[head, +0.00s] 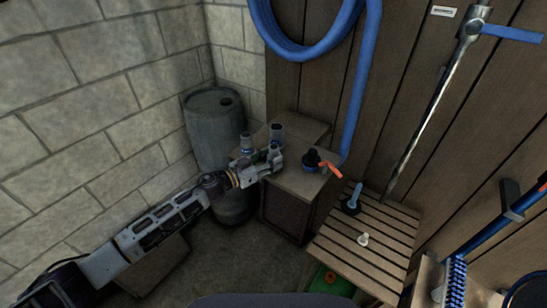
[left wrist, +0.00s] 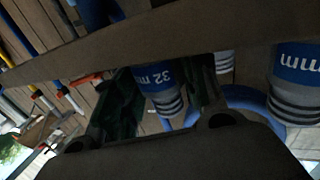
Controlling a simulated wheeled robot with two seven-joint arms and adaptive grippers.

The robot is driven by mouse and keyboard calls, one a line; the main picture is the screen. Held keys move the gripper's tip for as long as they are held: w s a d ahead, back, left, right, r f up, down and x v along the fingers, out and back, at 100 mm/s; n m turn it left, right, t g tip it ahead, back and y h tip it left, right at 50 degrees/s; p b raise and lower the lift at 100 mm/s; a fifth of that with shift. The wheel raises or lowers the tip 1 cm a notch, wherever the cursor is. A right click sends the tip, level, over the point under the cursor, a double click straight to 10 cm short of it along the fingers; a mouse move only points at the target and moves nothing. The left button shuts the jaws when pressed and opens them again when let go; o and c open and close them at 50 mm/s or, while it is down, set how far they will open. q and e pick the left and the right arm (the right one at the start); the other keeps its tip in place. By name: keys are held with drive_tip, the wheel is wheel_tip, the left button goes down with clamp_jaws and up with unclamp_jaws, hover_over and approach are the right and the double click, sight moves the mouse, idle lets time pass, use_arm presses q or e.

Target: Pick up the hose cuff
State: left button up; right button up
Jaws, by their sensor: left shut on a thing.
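My left gripper (head: 271,161) reaches over a wooden box top beside the wall. It is shut on a hose cuff (left wrist: 158,80), a blue and grey ribbed piece marked "32 mm", seen between the two dark fingers in the left wrist view. In the head view this cuff is partly hidden by the gripper. Two more cuffs stand close by: one (head: 246,143) to the left of the gripper and one (head: 277,131) behind it. In the left wrist view another blue cuff (left wrist: 295,84) shows at the right edge. My right gripper is not in view.
A grey barrel (head: 213,124) stands behind my arm. A slatted bench (head: 393,227) holds small items. A blue hose (head: 360,90) hangs on the plank wall.

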use_arm(q)
drive_tip(key=shift+r, duration=1.05)
wheel_tip(320, 180, up, 6)
drive_tip(key=shift+f+p, duration=0.1)
drive_tip(key=shift+p, duration=0.7)
drive_tip(key=shift+r, duration=1.05)
drive_tip(key=shift+p, duration=0.6)
